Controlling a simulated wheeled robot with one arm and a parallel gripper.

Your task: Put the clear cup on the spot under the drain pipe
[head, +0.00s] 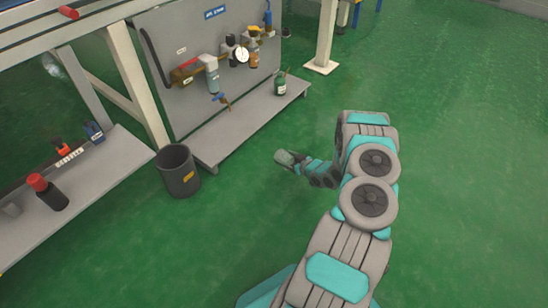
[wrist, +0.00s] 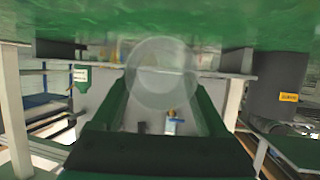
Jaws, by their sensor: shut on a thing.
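The clear cup (wrist: 162,72) shows as a see-through round shape between the two green fingers of my gripper (wrist: 163,92) in the wrist view. My gripper (head: 292,160) is shut on the cup, seen small and pale at the arm's end in the head view (head: 283,157). It is over the open floor, right of the grey shelf and apart from it. The drain pipe (head: 225,101), with a blue handle, hangs below the filter unit on the panel, above the shelf (head: 240,120). I cannot make out a marked spot under it.
A dark bin (head: 178,171) with a yellow label stands at the shelf's left end. A green bottle (head: 280,85) stands on the shelf's right end. Green floor is clear at right.

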